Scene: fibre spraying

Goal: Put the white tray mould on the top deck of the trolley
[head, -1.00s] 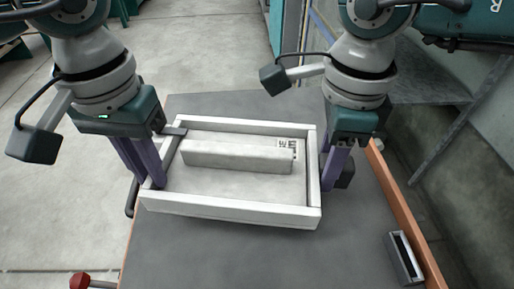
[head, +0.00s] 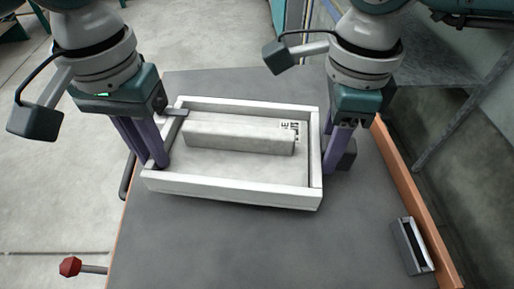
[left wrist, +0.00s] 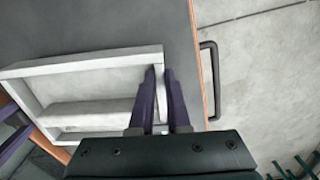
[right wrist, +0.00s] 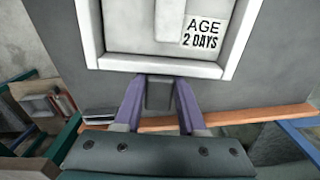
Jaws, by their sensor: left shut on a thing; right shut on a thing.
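The white tray mould (head: 230,191) is a shallow rectangular frame with a pale raised bar (head: 238,136) inside. It is over a grey deck (head: 230,245) with orange edges; I cannot tell whether it touches the deck. A label (right wrist: 203,34) reading "AGE 2 DAYS" shows in the right wrist view. My left gripper (head: 160,163) is shut on the mould's left side wall, and its purple fingers also show in the left wrist view (left wrist: 163,75). My right gripper (head: 331,168) is at the mould's right side, shut on it, with a dark block (right wrist: 159,93) between its fingers.
A small grey open box (head: 411,247) lies at the deck's front right, inside the orange edge strip (head: 415,190). A red knob (head: 70,267) sticks out at the front left. A dark handle (left wrist: 212,80) runs along the deck's left side.

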